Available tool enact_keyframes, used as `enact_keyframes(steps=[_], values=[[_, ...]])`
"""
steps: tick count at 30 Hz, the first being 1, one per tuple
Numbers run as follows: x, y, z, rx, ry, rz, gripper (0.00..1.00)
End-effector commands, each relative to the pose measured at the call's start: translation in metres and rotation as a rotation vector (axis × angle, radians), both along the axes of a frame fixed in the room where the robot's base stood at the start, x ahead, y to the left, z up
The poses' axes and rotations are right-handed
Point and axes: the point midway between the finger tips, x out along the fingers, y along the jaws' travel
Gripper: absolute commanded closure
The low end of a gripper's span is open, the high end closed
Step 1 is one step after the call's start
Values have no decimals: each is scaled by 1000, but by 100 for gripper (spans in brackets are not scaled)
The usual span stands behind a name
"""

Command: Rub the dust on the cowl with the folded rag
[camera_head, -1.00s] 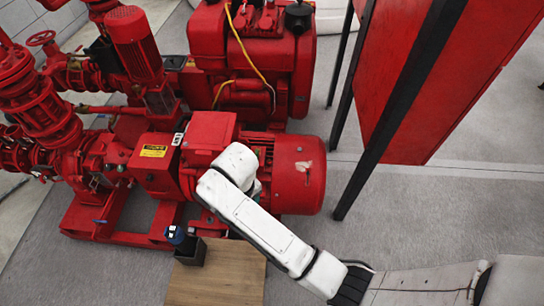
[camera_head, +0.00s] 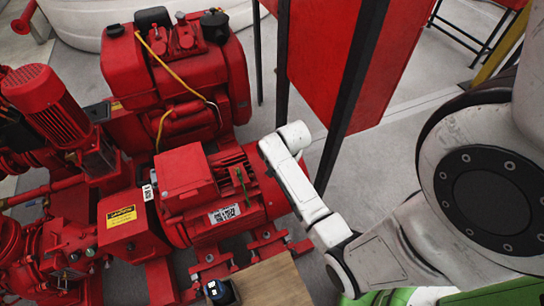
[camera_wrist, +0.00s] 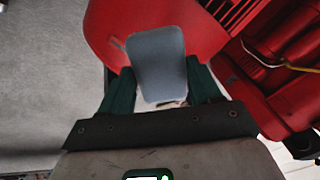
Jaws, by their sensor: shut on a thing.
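The folded rag (camera_wrist: 157,62) is a flat grey-blue pad with rounded corners. My gripper (camera_wrist: 156,84) is shut on it, with a dark green finger at each side. In the wrist view the rag lies in front of the red curved cowl (camera_wrist: 108,32); I cannot tell whether they touch. A small pale patch shows at the rag's lower edge, but I cannot tell if it is dust. In the head view the motor (camera_head: 205,222) shows, while my white arm covers much of its cowl end and hides my gripper and the rag.
A wooden top (camera_head: 277,282) stands in front of the motor, with a blue-capped bottle (camera_head: 216,290) in a dark holder at its left. A red engine (camera_head: 180,80) is behind.

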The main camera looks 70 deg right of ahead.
Motion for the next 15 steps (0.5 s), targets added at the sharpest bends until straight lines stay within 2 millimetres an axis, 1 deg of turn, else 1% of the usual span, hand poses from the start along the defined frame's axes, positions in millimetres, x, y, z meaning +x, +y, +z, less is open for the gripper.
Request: enact_keyframes(steps=[8,15], values=[[2,-4,-14,-2,-1,-6,61],[6,-9,-35,-2,-1,-4,61]])
